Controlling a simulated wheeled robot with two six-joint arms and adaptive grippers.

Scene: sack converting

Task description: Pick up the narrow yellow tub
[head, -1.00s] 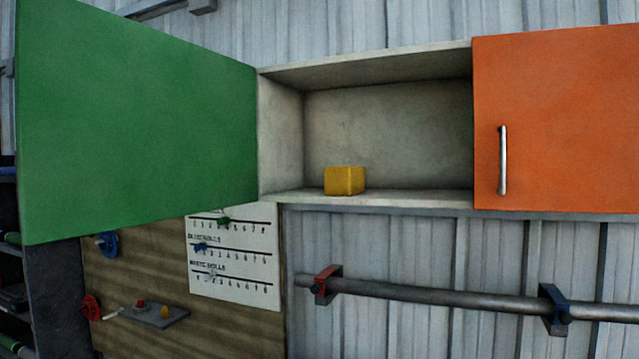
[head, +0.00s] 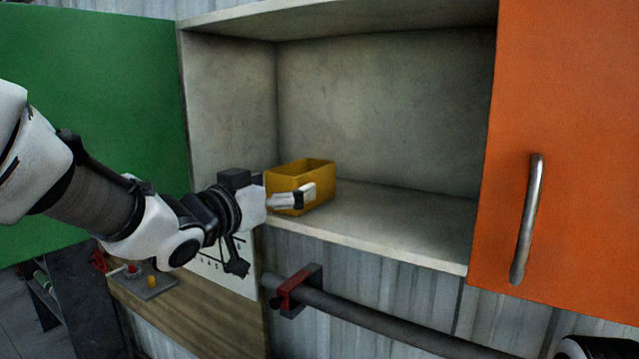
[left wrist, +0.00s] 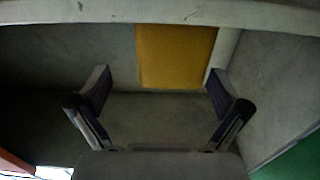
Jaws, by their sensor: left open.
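The narrow yellow tub (head: 318,178) is an open-topped box standing upright at the left end of the cabinet shelf. My left gripper (head: 296,197) is open at the tub's near side, with its fingers overlapping the tub's lower front in the head view. In the left wrist view the tub (left wrist: 176,55) shows as a yellow face beyond the two spread fingers, right of the middle between them. A gap shows between the left finger and the tub; whether the right finger touches it I cannot tell. My right gripper is not in view.
The shelf (head: 400,220) is bare right of the tub. The cabinet's left wall (head: 230,110) is close to the tub. A green door (head: 90,100) stands open at left; an orange door (head: 565,130) with a metal handle is at right. A pipe (head: 370,320) runs below.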

